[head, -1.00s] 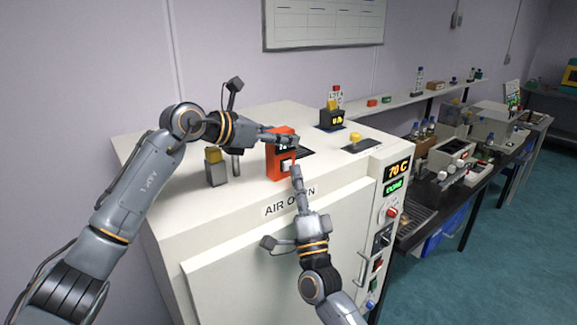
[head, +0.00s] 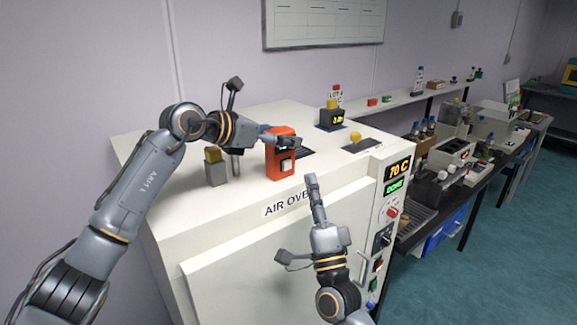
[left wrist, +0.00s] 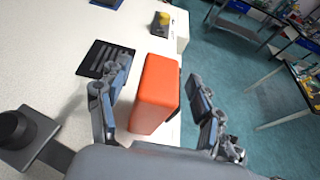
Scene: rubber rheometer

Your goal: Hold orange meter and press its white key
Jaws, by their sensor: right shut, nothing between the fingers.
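The orange meter (head: 279,160) stands upright on top of the oven, with its white key (head: 287,166) facing forward and uncovered. In the left wrist view, the meter's plain orange back and side (left wrist: 156,95) are between my left gripper's fingers. My left gripper (head: 276,138) is around the meter's upper part; in the wrist view its fingers (left wrist: 160,85) appear open, with a gap on each side. My right gripper (head: 311,179) is shut and empty, below and to the right of the key, clear of the meter. The meter's small display is too small to read.
The white air oven (head: 265,262) carries a grey block with a yellow top (head: 215,167) left of the meter. A dark vent, a black device (head: 331,117) and a yellow knob (head: 355,137) are behind and right.

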